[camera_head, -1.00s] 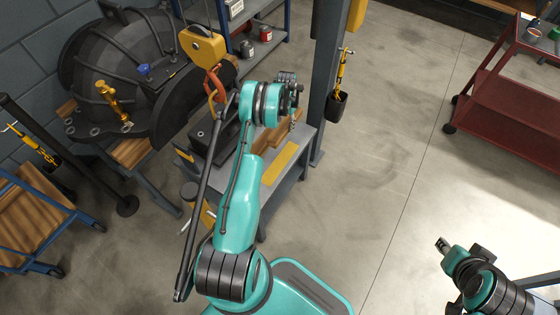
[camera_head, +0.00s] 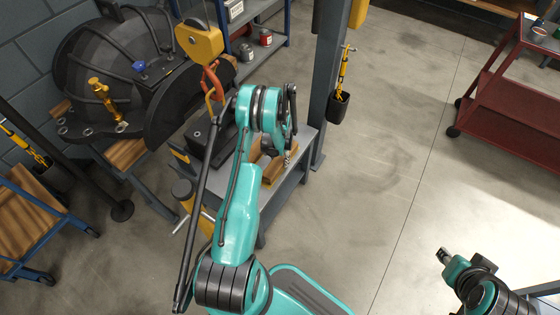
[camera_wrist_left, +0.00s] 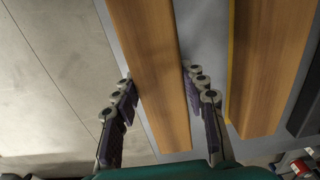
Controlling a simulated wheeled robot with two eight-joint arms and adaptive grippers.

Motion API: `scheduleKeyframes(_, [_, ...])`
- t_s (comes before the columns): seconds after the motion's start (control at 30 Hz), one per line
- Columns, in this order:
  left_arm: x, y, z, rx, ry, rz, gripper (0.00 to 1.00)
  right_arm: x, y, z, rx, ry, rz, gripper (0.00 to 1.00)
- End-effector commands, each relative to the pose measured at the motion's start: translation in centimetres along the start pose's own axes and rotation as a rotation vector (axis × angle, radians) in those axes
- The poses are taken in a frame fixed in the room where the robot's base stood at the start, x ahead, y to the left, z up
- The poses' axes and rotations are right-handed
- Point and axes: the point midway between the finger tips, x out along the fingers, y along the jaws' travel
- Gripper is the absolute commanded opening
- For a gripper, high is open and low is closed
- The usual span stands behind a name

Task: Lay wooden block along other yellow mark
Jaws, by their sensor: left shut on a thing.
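My left gripper (camera_head: 286,153) is over the grey bench top. In the left wrist view it is shut on a long wooden block (camera_wrist_left: 155,70), with a finger against each long side. That block also shows in the head view (camera_head: 272,172), over the place of the front yellow mark, which is hidden now. Whether the block touches the bench, I cannot tell. A second wooden block (camera_wrist_left: 272,65) lies roughly parallel, apart from the held one. A thin yellow strip (camera_wrist_left: 231,65) shows along its near edge. My right gripper (camera_head: 443,254) is at the lower right, far from the bench; its fingers are too small to read.
A yellow hoist block with an orange hook (camera_head: 200,42) hangs close beside my left arm. The large dark casing (camera_head: 110,75) stands at the left. A grey post (camera_head: 328,80) rises behind the bench (camera_head: 297,178). The floor to the right is clear up to the red cart (camera_head: 510,95).

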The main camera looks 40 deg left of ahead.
Motion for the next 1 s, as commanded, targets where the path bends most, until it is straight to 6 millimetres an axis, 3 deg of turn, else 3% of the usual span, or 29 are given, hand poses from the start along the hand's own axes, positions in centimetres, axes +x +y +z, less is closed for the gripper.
scheduleKeyframes(0.3, [0.1, 0.0, 0.0, 0.000, 0.000, 0.000, 0.01, -0.1, 0.0, -0.1, 0.000, 0.000, 0.000, 0.32])
scheduleKeyframes(0.33, [0.1, 0.0, 0.0, 0.000, 0.000, 0.000, 0.48, -0.1, 0.0, -0.1, 0.000, 0.000, 0.000, 0.32])
scheduleKeyframes(0.4, [0.1, 0.0, 0.0, 0.000, 0.000, 0.000, 0.63, -0.1, 0.0, -0.1, 0.000, 0.000, 0.000, 0.32])
scheduleKeyframes(0.77, [-0.3, 0.0, 0.0, 0.000, 0.000, 0.000, 0.63, -0.1, 0.0, -0.1, 0.000, 0.000, 0.000, 0.32])
scheduleKeyframes(1.0, [-4.7, 0.0, 0.0, 0.000, 0.000, 0.000, 0.63, -1.7, 0.0, -1.2, 0.000, 0.000, 0.000, 0.32])
